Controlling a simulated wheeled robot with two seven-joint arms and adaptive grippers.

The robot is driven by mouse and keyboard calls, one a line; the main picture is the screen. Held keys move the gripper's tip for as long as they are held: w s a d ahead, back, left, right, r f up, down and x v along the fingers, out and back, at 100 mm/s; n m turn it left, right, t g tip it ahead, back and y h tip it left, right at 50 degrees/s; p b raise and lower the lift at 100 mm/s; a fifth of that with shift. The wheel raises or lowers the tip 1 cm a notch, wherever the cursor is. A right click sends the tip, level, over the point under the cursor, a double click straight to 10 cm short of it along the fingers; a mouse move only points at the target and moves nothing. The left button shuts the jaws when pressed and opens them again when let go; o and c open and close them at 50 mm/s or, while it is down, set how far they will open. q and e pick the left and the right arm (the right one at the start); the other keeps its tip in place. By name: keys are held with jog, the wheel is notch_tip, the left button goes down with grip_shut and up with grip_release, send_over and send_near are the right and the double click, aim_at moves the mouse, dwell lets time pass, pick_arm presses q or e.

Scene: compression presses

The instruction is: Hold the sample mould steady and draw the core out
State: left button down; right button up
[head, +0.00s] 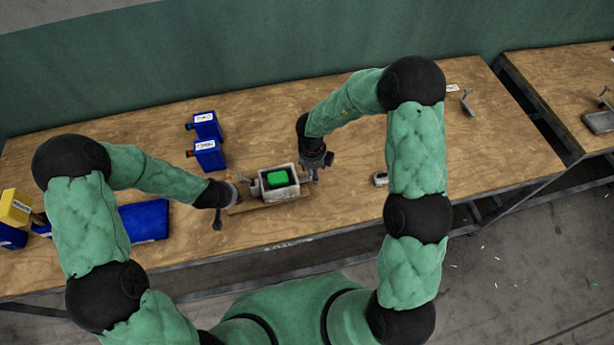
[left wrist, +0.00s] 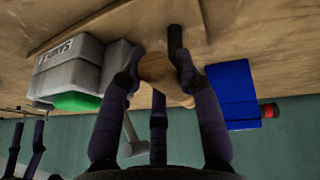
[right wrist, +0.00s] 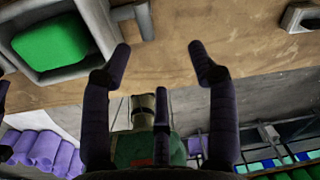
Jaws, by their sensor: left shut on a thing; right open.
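The grey sample mould (head: 293,190) sits on a wooden board (head: 262,206) near the table's front edge. The green core (head: 277,178) lies inside its open top, seen from above. The labelled mould (left wrist: 66,72) and core (left wrist: 76,101) also show in the left wrist view. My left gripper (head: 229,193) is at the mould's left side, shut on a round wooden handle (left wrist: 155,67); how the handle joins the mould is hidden. My right gripper (head: 316,166) is at the mould's right side; in the right wrist view its fingers (right wrist: 159,50) are apart and empty, beside the core (right wrist: 51,42).
Two blue containers (head: 209,154) stand behind the mould. A blue flat item (head: 143,222) and a yellow box (head: 14,207) lie to the left. A small grey object (head: 380,179) sits to the right. The table's back middle and right are mostly clear.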

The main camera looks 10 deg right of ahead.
aim_at(309, 172)
jog(key=w+r, duration=0.1)
jog(key=w+r+m, duration=0.1)
jog(key=r, duration=0.1)
jog(key=w+a+r+m, duration=0.1)
jog(key=shift+r+y, duration=0.35)
jog(key=shift+y, duration=0.05)
jog(key=shift+w+f, duration=0.1)
jog(key=shift+f, duration=5.8)
jog(key=c, duration=1.2)
grip_shut()
jog(key=shift+w+r, duration=0.1)
jog(key=shift+w, duration=0.05)
